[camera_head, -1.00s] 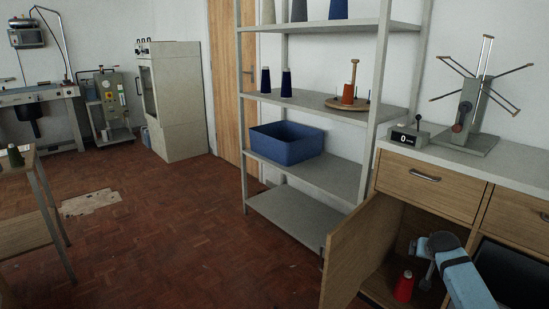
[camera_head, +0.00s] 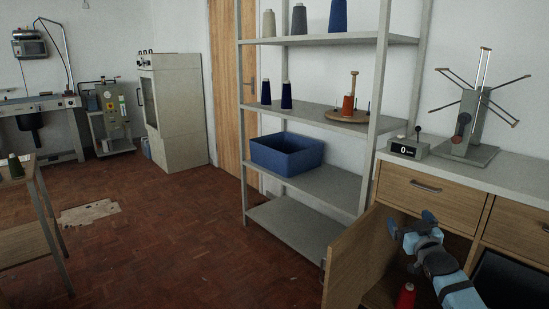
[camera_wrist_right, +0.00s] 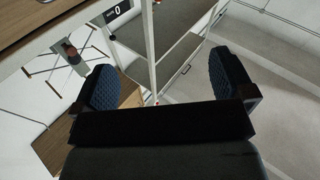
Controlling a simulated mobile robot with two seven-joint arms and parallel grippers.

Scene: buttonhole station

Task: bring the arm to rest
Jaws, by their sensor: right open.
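My right gripper (camera_head: 409,225) is in front of the open cabinet at the lower right of the head view. Its jaws are apart with nothing between them. In the right wrist view its two dark padded fingers (camera_wrist_right: 163,80) are spread wide, with the shelf unit and cabinet beyond them. A red thread cone (camera_head: 405,297) stands inside the cabinet, below and apart from the gripper; its lower part is cut off by the frame edge. My left gripper is not in view.
The cabinet's open wooden door (camera_head: 350,262) stands just left of my right arm. The counter (camera_head: 450,165) carries a counter box (camera_head: 408,147) and a yarn swift (camera_head: 468,122). A metal shelf unit (camera_head: 292,220) stands behind, holding a blue bin (camera_head: 287,155).

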